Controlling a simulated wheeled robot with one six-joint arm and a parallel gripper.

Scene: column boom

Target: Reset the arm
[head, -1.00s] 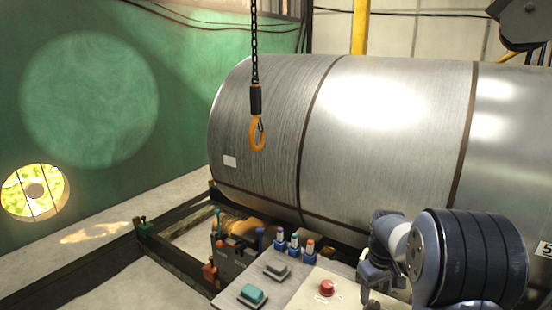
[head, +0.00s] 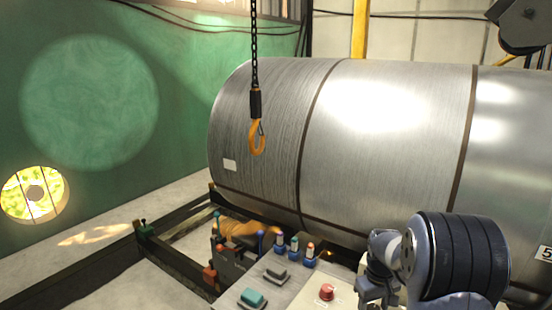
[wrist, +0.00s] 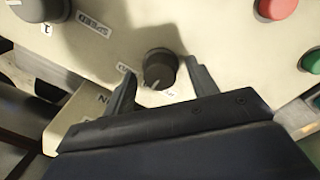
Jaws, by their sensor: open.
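My gripper (wrist: 162,84) is open and empty in the wrist view, its two dark fingers apart over a cream control panel (wrist: 105,45). A round black knob (wrist: 159,68) shows between and just beyond the fingertips; I cannot tell whether they touch it. In the head view my arm reaches down at the lower right over the same panel (head: 298,297), and the fingertips are hard to make out there.
The panel bears a red knob (head: 326,292), a teal button (head: 252,297) and several small levers. In the wrist view a red button (wrist: 277,7) lies at upper right. A large metal coil (head: 390,140) stands behind; an orange hook (head: 257,138) hangs on a chain.

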